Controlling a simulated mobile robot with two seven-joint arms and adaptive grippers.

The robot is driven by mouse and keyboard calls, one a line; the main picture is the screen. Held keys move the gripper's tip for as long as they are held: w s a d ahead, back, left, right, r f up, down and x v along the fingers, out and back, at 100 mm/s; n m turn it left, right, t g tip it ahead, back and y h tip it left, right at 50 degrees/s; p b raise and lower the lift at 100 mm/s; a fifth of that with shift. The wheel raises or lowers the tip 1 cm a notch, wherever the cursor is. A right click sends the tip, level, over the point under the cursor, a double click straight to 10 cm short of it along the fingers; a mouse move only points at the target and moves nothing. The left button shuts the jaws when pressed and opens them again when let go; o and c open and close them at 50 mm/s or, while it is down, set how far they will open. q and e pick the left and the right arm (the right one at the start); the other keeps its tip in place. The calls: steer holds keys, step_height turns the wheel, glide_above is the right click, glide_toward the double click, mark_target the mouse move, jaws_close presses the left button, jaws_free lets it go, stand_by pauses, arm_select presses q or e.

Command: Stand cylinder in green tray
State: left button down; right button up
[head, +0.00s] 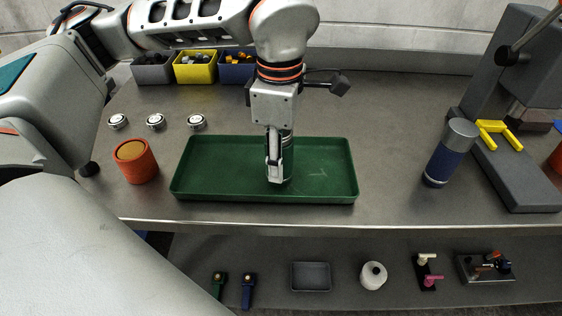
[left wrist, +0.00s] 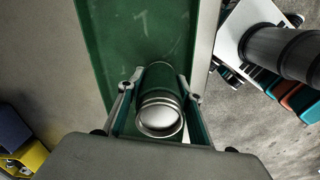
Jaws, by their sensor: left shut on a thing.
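The green tray (head: 335,145) lies on the metal bench in the middle of the head view. My left gripper (head: 274,178) points straight down into it and is shut on a green cylinder (head: 288,172) with silver bands. The gripper hides part of the cylinder in the head view. The cylinder looks upright, its lower end at or just above the tray floor; contact cannot be told. In the left wrist view the cylinder (left wrist: 160,98) sits between the two fingers, its silver end towards the camera, over the green tray (left wrist: 92,35). My right gripper is not in view.
An orange round container (head: 136,165) stands left of the tray, near three silver round pieces (head: 156,121). A blue cylinder with a grey top (head: 448,155) stands right, beside a grey machine (head: 510,170). Filled bins (head: 195,70) line the back. A lower shelf holds small items.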

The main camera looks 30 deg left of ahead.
arm_select(q)
steer(key=shift+f, duration=0.65)
steer(key=shift+r, duration=0.1)
steer(key=c, duration=1.4)
jaws_free()
steer(key=shift+f, duration=0.2)
steer(key=shift+r, duration=0.1)
